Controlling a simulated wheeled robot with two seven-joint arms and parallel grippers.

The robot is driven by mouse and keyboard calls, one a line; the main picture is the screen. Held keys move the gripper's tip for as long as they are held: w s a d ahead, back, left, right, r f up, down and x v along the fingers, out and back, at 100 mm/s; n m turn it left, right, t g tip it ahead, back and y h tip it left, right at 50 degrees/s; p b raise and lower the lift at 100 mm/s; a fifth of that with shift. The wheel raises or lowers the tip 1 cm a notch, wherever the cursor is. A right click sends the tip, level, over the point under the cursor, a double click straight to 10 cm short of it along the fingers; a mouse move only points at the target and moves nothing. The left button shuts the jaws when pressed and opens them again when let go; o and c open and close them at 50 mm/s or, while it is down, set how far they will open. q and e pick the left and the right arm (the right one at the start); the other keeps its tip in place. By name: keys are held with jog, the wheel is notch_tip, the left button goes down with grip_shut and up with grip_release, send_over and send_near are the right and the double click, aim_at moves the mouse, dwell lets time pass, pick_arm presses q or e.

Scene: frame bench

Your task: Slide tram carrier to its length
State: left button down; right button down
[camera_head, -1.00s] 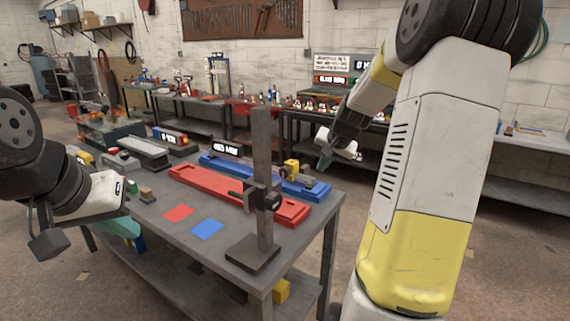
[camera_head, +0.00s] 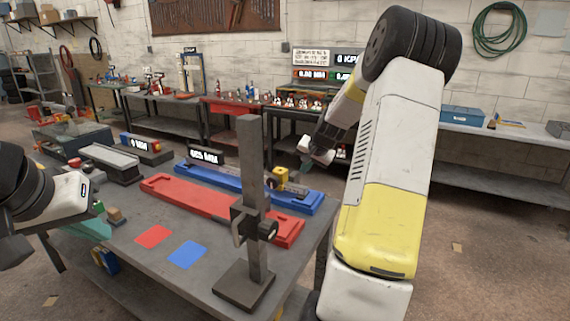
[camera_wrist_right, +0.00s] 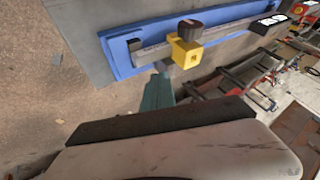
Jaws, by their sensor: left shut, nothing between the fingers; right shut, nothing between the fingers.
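A yellow block with a dark knob (camera_head: 281,174), which looks like the tram carrier, sits on a grey rail near the right end of a long blue base (camera_head: 222,187). The block also shows in the right wrist view (camera_wrist_right: 184,52). A small display (camera_head: 205,156) reading in MM stands behind the base; its digits are unclear. My right gripper (camera_head: 306,162) is shut and empty, beyond the base and to the right of the block. In the right wrist view its teal fingertip (camera_wrist_right: 158,82) appears just below the block; I cannot tell the gap. My left gripper (camera_head: 86,224) is shut and empty near the table's left edge.
A dark upright post with a clamp (camera_head: 247,210) stands at the table's front right. A red tray (camera_head: 185,196) lies before the blue base. Red (camera_head: 153,236) and blue (camera_head: 187,254) squares lie on the open front tabletop. A grey rail unit (camera_head: 108,163) stands left.

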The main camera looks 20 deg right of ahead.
aim_at(287, 178)
jog(key=x, duration=0.6)
jog(key=shift+w+a+r, duration=0.2)
jog(key=shift+w+a, duration=1.1)
jog(key=shift+w, duration=0.05)
